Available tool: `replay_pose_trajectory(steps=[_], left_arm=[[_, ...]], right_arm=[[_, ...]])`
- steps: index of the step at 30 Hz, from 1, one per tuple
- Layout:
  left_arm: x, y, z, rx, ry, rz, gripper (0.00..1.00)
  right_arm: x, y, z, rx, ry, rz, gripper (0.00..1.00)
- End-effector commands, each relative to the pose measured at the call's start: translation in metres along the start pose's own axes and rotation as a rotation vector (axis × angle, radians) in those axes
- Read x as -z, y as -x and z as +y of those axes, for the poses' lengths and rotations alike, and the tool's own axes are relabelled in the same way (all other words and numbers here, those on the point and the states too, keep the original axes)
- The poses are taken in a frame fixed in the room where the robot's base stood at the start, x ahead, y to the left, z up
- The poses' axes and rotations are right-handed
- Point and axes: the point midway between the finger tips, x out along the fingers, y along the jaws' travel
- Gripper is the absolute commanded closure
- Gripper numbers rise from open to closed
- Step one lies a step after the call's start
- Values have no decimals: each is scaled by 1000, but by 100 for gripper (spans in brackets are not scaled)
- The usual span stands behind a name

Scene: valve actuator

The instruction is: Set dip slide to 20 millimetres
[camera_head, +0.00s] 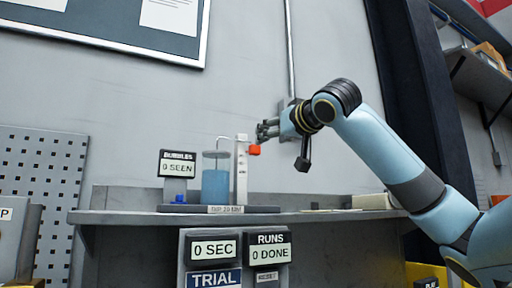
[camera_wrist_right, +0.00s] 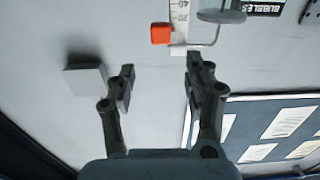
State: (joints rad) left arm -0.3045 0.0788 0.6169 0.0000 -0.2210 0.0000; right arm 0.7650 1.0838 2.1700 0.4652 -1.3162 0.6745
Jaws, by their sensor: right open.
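The orange-red slide block (camera_head: 254,150) sits at the right side of the white scale post (camera_head: 241,170), near its upper part. The block also shows in the right wrist view (camera_wrist_right: 160,33), beside scale marks 40 and 20; its exact reading is unclear. A label on the base (camera_head: 225,209) starts with "DIP", but its number is blurred. My right gripper (camera_head: 266,131) is just above and right of the block. In the right wrist view the gripper (camera_wrist_right: 160,70) is open and empty, with the block beyond the fingertips, apart from them. My left gripper is not in view.
A clear cylinder with blue liquid (camera_head: 215,186) stands left of the post, with a thin bent tube. A "BUBBLES 0 SEEN" sign (camera_head: 177,164) is left of it. The shelf (camera_head: 330,215) carries these. Display boxes (camera_head: 210,248) hang below. A wall pipe (camera_head: 291,60) runs behind.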

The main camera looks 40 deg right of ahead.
Motion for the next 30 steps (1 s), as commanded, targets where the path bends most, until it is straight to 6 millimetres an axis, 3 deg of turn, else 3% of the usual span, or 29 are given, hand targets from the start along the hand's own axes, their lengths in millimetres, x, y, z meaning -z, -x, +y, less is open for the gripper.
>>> replay_pose_trajectory(steps=[3,12,17,25,30], left_arm=[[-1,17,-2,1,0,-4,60],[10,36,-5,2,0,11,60],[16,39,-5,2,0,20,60],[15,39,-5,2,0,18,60],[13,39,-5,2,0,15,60]], right_arm=[[4,-25,-1,3,-8,-4,48],[1,-77,-1,1,-2,-4,48],[0,-87,-1,0,2,-2,48],[-1,-89,-1,0,3,-2,48],[-1,-89,-1,0,3,-2,70]])
